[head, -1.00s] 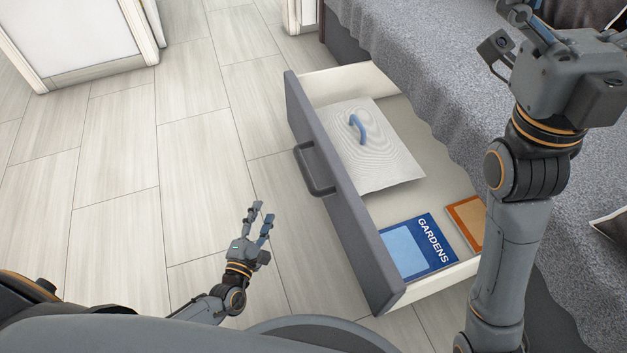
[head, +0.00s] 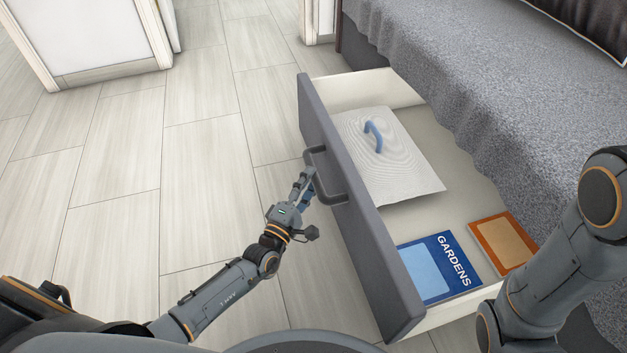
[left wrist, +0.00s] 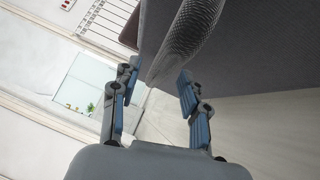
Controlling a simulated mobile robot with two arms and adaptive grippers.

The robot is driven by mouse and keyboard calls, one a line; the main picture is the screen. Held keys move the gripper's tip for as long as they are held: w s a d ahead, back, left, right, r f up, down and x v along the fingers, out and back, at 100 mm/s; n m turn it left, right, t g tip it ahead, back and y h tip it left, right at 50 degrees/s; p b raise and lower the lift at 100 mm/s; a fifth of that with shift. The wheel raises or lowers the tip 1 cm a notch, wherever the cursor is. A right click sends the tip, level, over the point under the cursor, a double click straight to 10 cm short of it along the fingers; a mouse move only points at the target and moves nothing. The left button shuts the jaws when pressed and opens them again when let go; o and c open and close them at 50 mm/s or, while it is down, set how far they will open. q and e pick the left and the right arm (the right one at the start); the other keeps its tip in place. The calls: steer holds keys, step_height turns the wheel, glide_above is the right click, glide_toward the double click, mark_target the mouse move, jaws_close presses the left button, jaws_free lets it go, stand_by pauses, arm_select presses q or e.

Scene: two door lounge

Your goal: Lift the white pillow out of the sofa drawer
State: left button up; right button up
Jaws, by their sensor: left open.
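The white pillow (head: 392,170) lies flat in the open sofa drawer (head: 352,208), toward its far end. A blue loop handle (head: 374,135) stands up from its top. My left gripper (head: 305,182) is outside the drawer, at the dark handle (head: 327,178) on the drawer front. In the left wrist view its blue-padded fingers (left wrist: 158,76) are open, with the drawer handle (left wrist: 186,35) reaching between them. I cannot tell whether they touch it. My right arm shows at the right, but its gripper is out of view.
A blue book marked GARDENS (head: 438,267) and an orange book (head: 503,243) lie in the drawer's near end. The grey sofa cover (head: 470,80) hangs over the drawer's right side. The tiled floor (head: 120,190) at left is clear.

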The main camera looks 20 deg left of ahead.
arm_select(q)
steer(key=shift+b+x, duration=0.3)
steer(key=shift+x, duration=1)
jaws_close()
